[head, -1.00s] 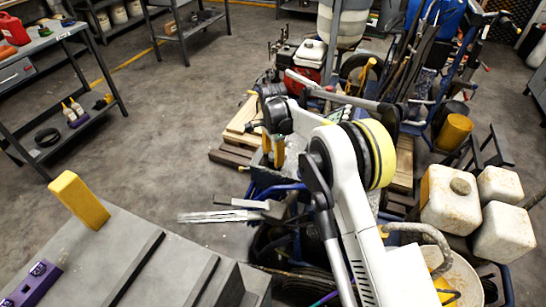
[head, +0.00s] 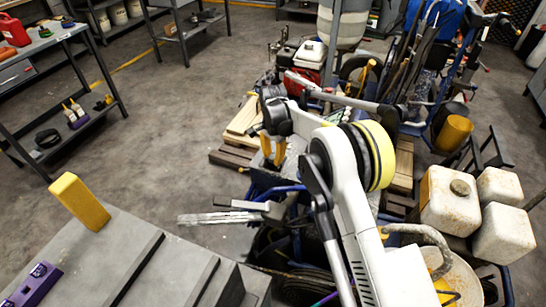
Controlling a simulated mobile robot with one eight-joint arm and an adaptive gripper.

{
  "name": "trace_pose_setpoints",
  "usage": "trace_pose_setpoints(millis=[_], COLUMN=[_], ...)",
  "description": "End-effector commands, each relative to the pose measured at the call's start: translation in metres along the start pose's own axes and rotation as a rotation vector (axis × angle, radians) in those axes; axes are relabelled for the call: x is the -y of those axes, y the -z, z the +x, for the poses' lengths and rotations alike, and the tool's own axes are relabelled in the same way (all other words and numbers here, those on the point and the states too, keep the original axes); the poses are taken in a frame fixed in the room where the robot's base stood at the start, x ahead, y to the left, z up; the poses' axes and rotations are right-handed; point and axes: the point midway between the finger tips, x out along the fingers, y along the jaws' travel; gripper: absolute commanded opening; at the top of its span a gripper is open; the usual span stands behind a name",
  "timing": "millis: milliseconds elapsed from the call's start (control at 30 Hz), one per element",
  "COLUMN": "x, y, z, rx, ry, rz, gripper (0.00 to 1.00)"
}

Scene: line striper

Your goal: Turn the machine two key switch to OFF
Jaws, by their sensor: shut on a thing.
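My gripper (head: 273,163) has yellow-orange fingers and points down at a small grey panel (head: 292,168) on the machine, in the middle of the head view. The fingers are close together at the panel and seem shut on the key switch. The key switch itself is hidden by the fingers and too small to make out, so its position cannot be read. The line striper (head: 305,70), with a red and white engine, stands just behind my gripper.
White tanks (head: 450,200) and hoses crowd the right. Wooden pallets (head: 235,145) lie left of the machine. A grey bench (head: 110,255) with a yellow block (head: 79,201) is at front left. The floor (head: 150,130) on the left is clear.

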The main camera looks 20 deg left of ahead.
Motion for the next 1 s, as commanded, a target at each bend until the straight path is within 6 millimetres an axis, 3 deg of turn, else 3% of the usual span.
trace_pose_setpoints(millis=[600,1000], x=[0.0,0.0], y=[0.0,0.0], z=[-0.0002,0.0], rx=[0.0,0.0], ry=[0.0,0.0], rz=[-0.56,-0.772], gripper=[0.0,0.0])
